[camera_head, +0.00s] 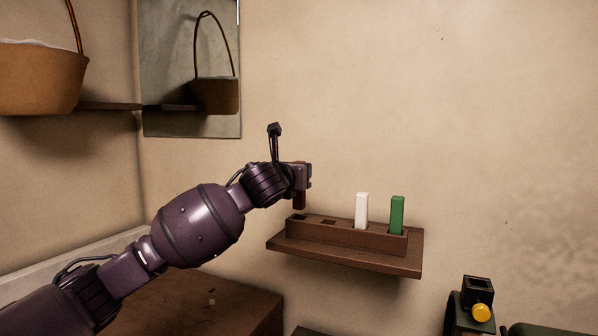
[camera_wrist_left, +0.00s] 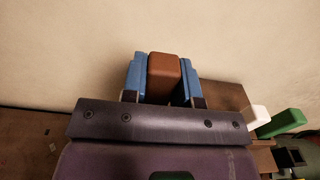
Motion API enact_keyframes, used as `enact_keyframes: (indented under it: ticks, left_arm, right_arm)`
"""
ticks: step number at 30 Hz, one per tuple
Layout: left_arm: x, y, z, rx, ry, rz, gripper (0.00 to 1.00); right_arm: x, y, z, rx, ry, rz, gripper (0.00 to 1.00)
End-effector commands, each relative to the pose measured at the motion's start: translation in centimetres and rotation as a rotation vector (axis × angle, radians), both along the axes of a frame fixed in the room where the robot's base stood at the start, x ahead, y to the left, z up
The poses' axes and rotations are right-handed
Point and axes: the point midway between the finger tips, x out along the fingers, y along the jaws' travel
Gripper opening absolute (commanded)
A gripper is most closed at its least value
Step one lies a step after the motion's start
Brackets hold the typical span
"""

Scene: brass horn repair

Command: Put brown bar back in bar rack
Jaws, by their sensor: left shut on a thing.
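The brown bar (camera_head: 299,200) is upright in my left gripper (camera_head: 302,177), which is shut on it. In the left wrist view the bar (camera_wrist_left: 164,68) sits between the two blue finger pads. The bar's lower end is just above the left end of the brown bar rack (camera_head: 345,238); I cannot tell whether its tip has entered a slot. The rack stands on a wall shelf. A white bar (camera_head: 361,211) and a green bar (camera_head: 397,215) stand upright in its right part. An empty slot (camera_head: 328,221) shows left of the white bar. My right gripper is not in view.
The wall (camera_head: 480,120) is close behind the rack. A mirror (camera_head: 190,70) hangs at upper left, beside a basket (camera_head: 40,80) on a shelf. A brown cabinet top (camera_head: 200,300) is below. A dark object with a yellow knob (camera_head: 481,312) is at lower right.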

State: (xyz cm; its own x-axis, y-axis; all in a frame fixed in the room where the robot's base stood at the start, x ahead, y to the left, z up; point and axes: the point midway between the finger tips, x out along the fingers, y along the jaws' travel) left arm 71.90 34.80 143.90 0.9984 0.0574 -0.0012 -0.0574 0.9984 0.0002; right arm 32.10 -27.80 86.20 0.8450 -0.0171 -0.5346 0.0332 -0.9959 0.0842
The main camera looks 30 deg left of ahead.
Motion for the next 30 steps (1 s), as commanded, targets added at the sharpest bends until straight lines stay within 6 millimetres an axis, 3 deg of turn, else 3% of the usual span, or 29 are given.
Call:
enact_keyframes:
  ticks: [30]
  left_arm:
    - [0.0, -0.03, 0.03, 0.0, 0.0, 0.0, 0.04]
  right_arm:
    - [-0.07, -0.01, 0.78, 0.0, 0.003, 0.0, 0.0]
